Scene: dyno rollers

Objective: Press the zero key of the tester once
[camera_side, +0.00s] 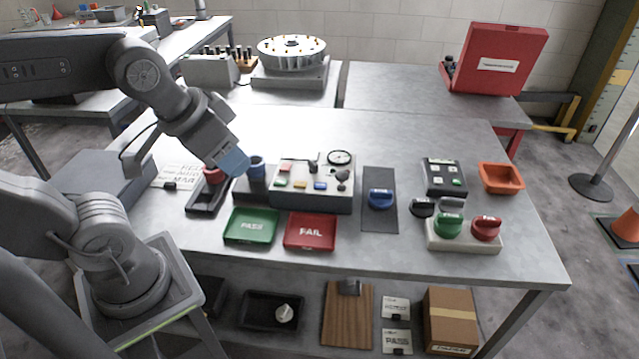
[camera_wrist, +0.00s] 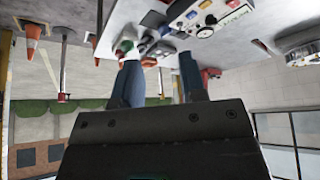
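A grey console with coloured keys and a round dial (camera_side: 313,198), seemingly the tester, stands mid-table in the side view. Its top carries red, green, yellow and blue keys and dark knobs; key labels are too small to read, so I cannot tell which is zero. A console with a dial also shows at the top of the wrist view (camera_wrist: 203,16). My gripper (camera_side: 236,163) has blue fingers and is above the table, left of the console and apart from it. In the wrist view its fingers (camera_wrist: 160,82) are spread with nothing between them.
Green PASS (camera_side: 251,226) and red FAIL (camera_side: 311,232) trays lie in front. A blue knob (camera_side: 381,198), a dark keypad box (camera_side: 444,178) and an orange tray (camera_side: 501,178) are to the right.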

